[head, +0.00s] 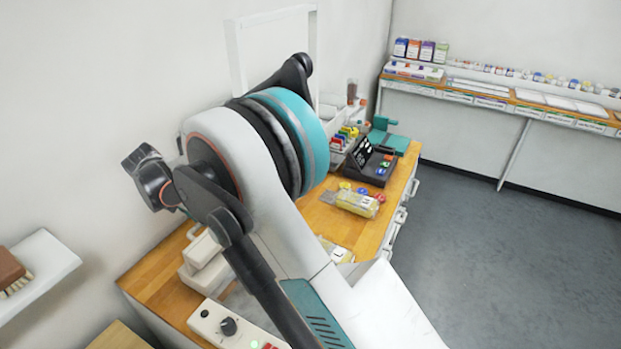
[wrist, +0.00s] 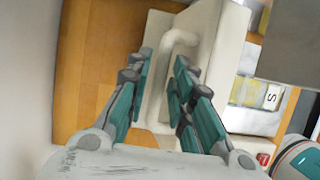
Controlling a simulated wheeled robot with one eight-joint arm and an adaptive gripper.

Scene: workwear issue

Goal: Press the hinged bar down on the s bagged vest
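The hinged bar (wrist: 211,62) is a broad white piece with a raised loop handle (wrist: 181,38) in the wrist view. In the head view, the white bar unit (head: 203,262) stands on the bench, partly behind my arm. My gripper (wrist: 164,58) is open, its two teal-padded fingers apart at the near side of the handle. I cannot tell whether they touch it. The s bagged vest (wrist: 272,97), a clear bag with yellow and a label reading S, lies right of the bar, partly cut off by a grey block.
A control box (head: 228,325) with a black knob sits at the bench's near end. Another yellow bag (head: 357,204) and a black tray (head: 370,162) lie farther along the wooden bench (head: 402,175). A wall shelf (head: 38,272) holds a brush at left. The floor at right is clear.

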